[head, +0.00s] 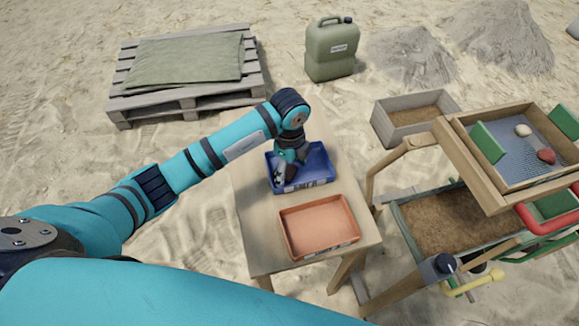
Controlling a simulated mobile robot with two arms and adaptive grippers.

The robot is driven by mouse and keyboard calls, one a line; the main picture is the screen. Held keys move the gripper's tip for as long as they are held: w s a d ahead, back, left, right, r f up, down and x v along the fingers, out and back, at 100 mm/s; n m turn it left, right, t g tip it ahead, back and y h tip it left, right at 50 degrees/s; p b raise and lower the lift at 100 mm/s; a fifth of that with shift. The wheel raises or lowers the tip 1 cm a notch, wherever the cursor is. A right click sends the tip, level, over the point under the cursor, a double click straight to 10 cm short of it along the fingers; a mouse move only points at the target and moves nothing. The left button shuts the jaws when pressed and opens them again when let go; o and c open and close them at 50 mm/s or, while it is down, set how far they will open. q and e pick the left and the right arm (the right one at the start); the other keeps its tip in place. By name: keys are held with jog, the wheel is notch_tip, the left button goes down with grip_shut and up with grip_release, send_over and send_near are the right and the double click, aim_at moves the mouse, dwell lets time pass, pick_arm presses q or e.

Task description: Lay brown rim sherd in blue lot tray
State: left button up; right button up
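The blue lot tray (322,178) stands on the small wooden table. My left gripper (283,174) points down into the left part of this tray. Its fingers are small and dark here, and I cannot tell whether they are open or shut or hold anything. I cannot make out a brown rim sherd at the fingers; the gripper hides part of the tray floor. A reddish-brown piece (546,156) lies on the mesh of the sieve at the right; I cannot tell whether it is a rim sherd. My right gripper is not in view.
An orange tray (318,227) stands in front of the blue one on the table (255,235). The wooden sieve (480,158) also holds a pale piece (523,130). A sand-filled box (412,115), a green jerrycan (332,50) and a pallet (190,98) stand beyond.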

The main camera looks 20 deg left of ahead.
aim_at(289, 172)
pick_arm(q)
jog(key=shift+r, duration=0.6)
notch_tip(289, 172, up, 11)
jog(key=shift+s, duration=0.1)
dwell(0.6)
